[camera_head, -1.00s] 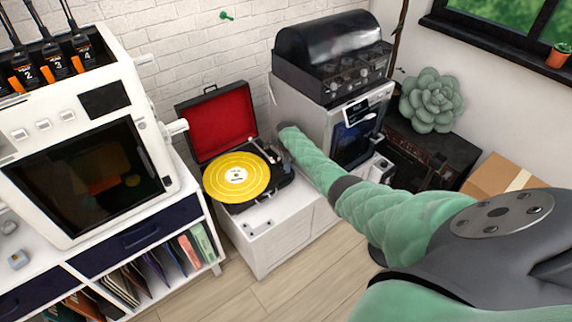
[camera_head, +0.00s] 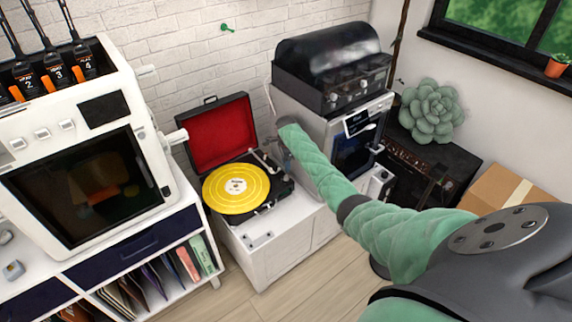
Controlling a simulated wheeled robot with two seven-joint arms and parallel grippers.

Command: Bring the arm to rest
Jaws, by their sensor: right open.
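My right arm in its green sleeve (camera_head: 385,225) comes in from the lower right and reaches toward the back wall. My right gripper (camera_head: 279,158) is at its far end, small and mostly hidden beside the turntable's right edge; it is open, and I see nothing held in it. Whether it touches the turntable I cannot tell. The turntable (camera_head: 262,221) has its red-lined lid (camera_head: 218,137) up and a yellow record (camera_head: 236,188) on it. My left gripper is not in view.
A white cabinet (camera_head: 272,264) bears the turntable. A grey machine with a black hood (camera_head: 330,65) stands close behind my right arm. A large white machine (camera_head: 168,150) is on the left shelf. A cardboard box (camera_head: 492,187) is at right. Bare floor shows (camera_head: 325,280) in front.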

